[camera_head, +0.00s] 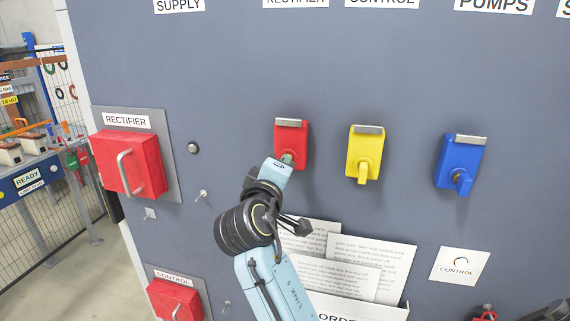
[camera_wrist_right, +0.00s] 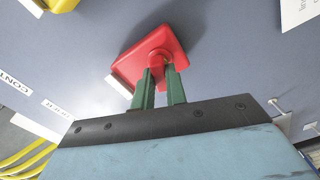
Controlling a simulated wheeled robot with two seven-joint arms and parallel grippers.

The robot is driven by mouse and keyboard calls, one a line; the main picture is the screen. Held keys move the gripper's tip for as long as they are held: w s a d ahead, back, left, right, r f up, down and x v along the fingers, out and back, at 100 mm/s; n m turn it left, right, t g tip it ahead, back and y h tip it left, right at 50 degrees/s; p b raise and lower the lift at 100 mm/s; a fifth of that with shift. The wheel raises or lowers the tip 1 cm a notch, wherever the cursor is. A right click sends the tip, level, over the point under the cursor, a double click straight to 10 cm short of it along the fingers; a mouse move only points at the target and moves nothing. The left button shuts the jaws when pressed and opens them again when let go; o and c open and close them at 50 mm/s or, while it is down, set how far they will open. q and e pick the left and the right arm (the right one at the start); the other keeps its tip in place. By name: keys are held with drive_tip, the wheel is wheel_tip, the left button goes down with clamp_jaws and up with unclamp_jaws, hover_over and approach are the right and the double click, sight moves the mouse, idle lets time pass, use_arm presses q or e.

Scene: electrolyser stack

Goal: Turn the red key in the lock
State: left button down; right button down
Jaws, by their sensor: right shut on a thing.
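The red lock (camera_head: 291,136) is mounted on the grey panel, left of a yellow and a blue one. My right gripper (camera_head: 287,158) reaches up to the lower part of the red lock. In the right wrist view the red lock (camera_wrist_right: 150,48) fills the upper middle, tilted in the picture. The red key (camera_wrist_right: 158,72) sticks out of it between the green fingers of my right gripper (camera_wrist_right: 160,84), which are shut on it. In the head view the gripper mostly hides the key. My left gripper is not in view.
A yellow lock (camera_head: 364,150) and a blue lock (camera_head: 459,160), each with its key, sit to the right. A paper holder (camera_head: 350,307) with sheets is below. A red box labelled RECTIFIER (camera_head: 128,162) is at the left.

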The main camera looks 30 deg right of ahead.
drive_tip(key=shift+r, duration=0.1)
drive_tip(key=n, duration=0.3)
drive_tip(key=shift+n, duration=0.3)
drive_tip(key=c, duration=1.3)
unclamp_jaws()
drive_tip(key=shift+n, duration=0.4)
drive_tip(key=shift+c, duration=0.2)
